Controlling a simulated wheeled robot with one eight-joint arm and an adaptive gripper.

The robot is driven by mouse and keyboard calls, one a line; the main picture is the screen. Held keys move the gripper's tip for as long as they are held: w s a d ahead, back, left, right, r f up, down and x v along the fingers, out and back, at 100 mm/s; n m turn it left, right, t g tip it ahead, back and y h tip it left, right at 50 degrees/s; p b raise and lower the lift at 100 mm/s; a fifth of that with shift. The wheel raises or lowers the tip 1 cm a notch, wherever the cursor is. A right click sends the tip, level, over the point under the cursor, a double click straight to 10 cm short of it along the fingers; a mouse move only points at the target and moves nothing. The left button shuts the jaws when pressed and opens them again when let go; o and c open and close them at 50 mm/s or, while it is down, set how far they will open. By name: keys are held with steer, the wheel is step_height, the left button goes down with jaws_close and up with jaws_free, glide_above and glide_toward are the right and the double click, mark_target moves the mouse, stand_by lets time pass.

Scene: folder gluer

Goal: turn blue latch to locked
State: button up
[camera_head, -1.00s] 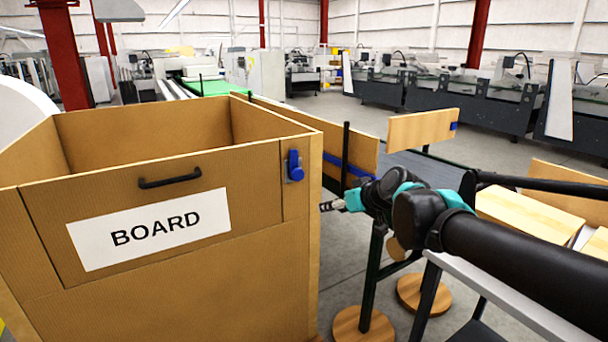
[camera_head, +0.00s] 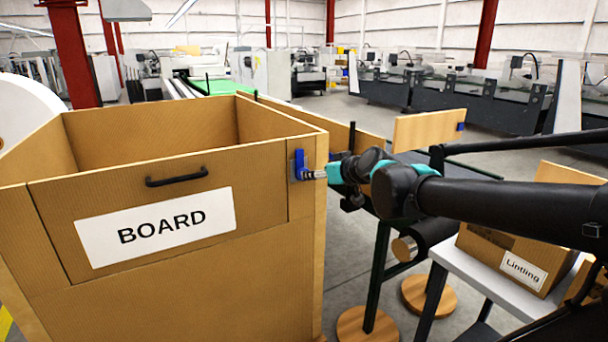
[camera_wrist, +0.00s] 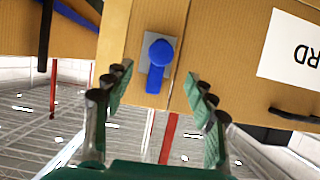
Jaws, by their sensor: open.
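The blue latch (camera_head: 299,164) is on the upper right of the front of the big cardboard box (camera_head: 190,265) labelled BOARD. In the wrist view the latch (camera_wrist: 159,68) has a round knob and a straight lever on a grey plate (camera_wrist: 143,69). The wrist view is turned over, with the BOARD label upside down. My gripper (camera_head: 313,175) is at the latch from the right in the head view. In the wrist view my gripper (camera_wrist: 164,95) is open, with one finger on each side of the latch lever.
A black handle (camera_head: 177,177) is on the box front, above the white BOARD label (camera_head: 156,226). A grey table (camera_head: 490,265) with a labelled carton (camera_head: 515,258) stands at right, below my arm. A wooden panel (camera_head: 428,130) stands behind my arm.

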mark_target(302, 166)
steer(key=shift+x, duration=4.75)
jaws_close()
